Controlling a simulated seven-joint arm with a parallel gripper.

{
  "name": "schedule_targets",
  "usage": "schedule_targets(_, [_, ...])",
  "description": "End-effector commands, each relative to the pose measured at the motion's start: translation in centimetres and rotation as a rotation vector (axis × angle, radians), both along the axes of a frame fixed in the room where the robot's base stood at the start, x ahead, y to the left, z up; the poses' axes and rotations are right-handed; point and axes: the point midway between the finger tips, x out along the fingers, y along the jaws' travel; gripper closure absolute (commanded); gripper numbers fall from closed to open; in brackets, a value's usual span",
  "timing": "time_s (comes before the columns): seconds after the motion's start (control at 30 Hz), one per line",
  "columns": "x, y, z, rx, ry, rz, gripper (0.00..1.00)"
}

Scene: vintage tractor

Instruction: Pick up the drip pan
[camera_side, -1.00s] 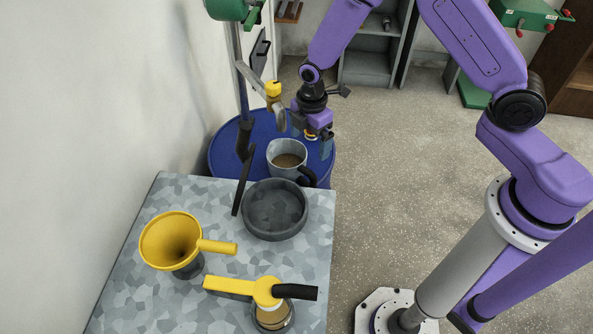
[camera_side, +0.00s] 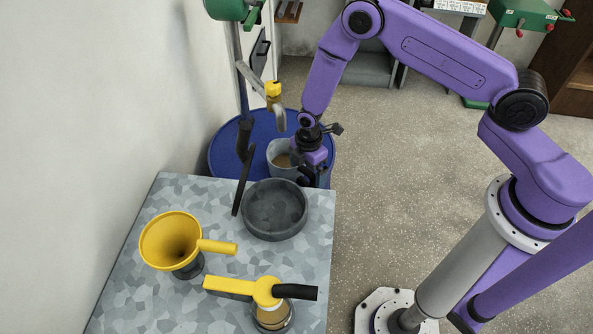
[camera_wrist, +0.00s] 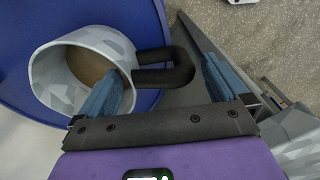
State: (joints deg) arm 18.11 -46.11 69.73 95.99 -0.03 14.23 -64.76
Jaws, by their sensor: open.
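The drip pan (camera_side: 275,209) is a dark grey, shallow round pan lying flat on the grey patterned bench top near its far edge. I cannot make it out clearly in the wrist view. My gripper (camera_side: 308,178) is beyond and to the right of the pan, apart from it, close beside a grey jug (camera_side: 280,156). In the wrist view my gripper (camera_wrist: 162,72) is open, with its blue fingers on either side of the jug's black handle (camera_wrist: 165,68). The jug (camera_wrist: 75,75) holds brown liquid. Whether a finger touches it is unclear.
The jug stands on a blue drum top (camera_side: 225,150) behind the bench (camera_side: 130,290). A yellow funnel (camera_side: 172,240) and a yellow-handled item with a black grip (camera_side: 262,291) stand on the bench. A yellow tap (camera_side: 273,89) overhangs the drum.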

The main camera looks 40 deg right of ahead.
Motion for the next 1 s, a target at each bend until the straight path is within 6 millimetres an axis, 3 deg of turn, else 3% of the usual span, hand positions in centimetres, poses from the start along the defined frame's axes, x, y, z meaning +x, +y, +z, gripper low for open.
schedule_targets(0.23, [0.1,0.1,-2.9,-0.002,0.000,-0.001,0.00])
schedule_targets(0.57, [0.1,0.1,-3.3,-0.001,-0.002,0.000,0.00])
schedule_targets(0.7, [0.1,0.1,-3.3,-0.001,-0.001,0.000,0.46])
schedule_targets(0.77, [0.1,0.1,-3.3,-0.001,-0.001,0.000,0.62])
schedule_targets(1.0, [0.1,0.2,-3.2,-0.001,-0.002,0.000,0.62])
